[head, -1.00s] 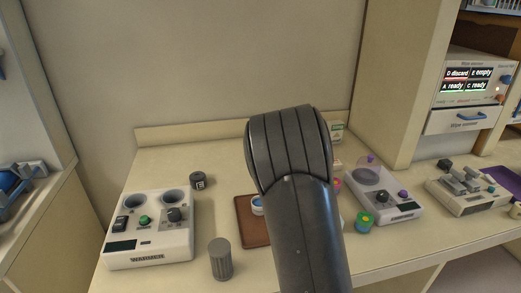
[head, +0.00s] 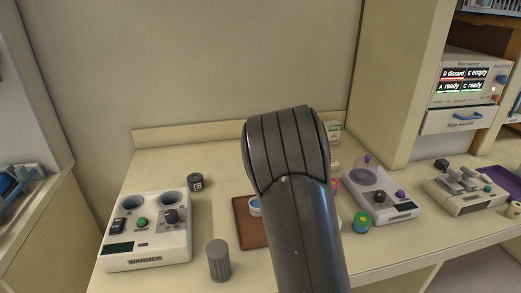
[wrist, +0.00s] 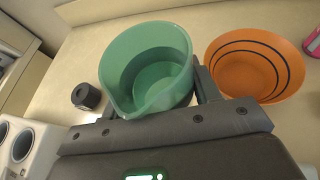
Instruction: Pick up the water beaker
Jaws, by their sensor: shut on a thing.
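A green, round beaker with a pouring lip (wrist: 178,42) fills the middle of the wrist view. It looks empty inside from this angle. My gripper (wrist: 155,100) is shut on the beaker, with one finger showing along its right side and the other low on its left. In the head view my arm covers the beaker and gripper, so the gap between beaker and bench cannot be seen there.
An orange bowl with dark rings (wrist: 256,66) is close to the right of the beaker. A small black container (wrist: 86,96) and the warmer (head: 146,246) are to the left. A brown tray (head: 246,231), grey ribbed cylinder (head: 219,262) and right-hand device (head: 384,192) share the bench.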

